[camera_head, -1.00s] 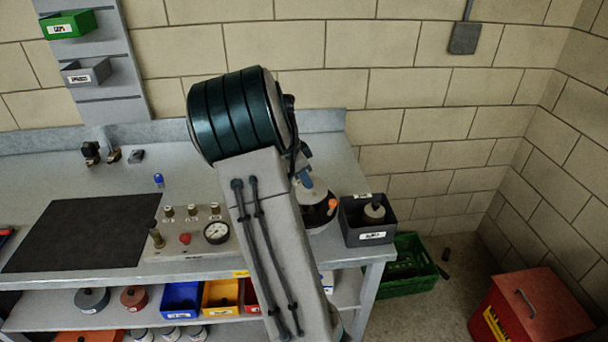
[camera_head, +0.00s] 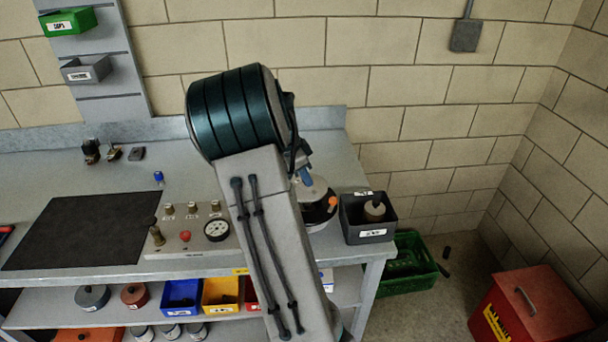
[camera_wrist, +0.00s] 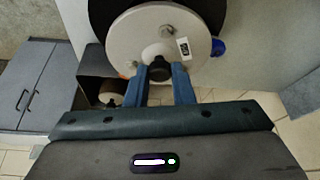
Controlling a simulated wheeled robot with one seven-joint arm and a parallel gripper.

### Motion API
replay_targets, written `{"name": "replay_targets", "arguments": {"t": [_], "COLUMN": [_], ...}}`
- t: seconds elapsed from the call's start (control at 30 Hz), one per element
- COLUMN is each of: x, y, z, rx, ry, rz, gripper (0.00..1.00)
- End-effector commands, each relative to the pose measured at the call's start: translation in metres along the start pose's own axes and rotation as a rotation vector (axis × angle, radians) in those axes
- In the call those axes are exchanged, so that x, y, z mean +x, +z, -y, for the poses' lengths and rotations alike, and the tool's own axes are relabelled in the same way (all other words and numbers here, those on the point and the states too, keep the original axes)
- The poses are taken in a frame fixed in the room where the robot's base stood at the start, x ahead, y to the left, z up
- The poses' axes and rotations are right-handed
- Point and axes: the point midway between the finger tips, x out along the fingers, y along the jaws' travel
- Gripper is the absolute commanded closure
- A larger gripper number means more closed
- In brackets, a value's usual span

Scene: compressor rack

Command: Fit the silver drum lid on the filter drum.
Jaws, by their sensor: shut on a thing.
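The silver drum lid (camera_wrist: 135,40) is a pale round disc with a dark knob and a small label in the wrist view. My gripper (camera_wrist: 159,72) has its blue fingers shut on the knob. A black round body, which I take for the filter drum (camera_wrist: 98,12), shows behind the lid's far edge. In the head view the lid (camera_head: 318,188) sits over the dark drum (camera_head: 322,222) near the bench's right end, partly hidden by my arm. I cannot tell whether the lid touches the drum or is centred on it.
A dark bin (camera_head: 366,238) holding a round part stands just right of the drum. A gauge panel (camera_head: 187,243) and black mat (camera_head: 85,232) lie to the left. A green crate (camera_head: 418,284) and red box (camera_head: 530,310) stand on the floor at right.

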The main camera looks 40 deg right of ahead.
Motion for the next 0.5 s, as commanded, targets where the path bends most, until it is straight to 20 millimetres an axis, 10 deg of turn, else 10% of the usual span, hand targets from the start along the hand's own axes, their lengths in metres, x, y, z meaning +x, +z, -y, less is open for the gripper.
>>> {"name": "replay_targets", "arguments": {"t": [0.5], "x": [0.012], "y": [0.005], "z": [0.000], "rx": [0.000], "ry": [-0.001], "rz": [0.000], "gripper": [1.00]}}
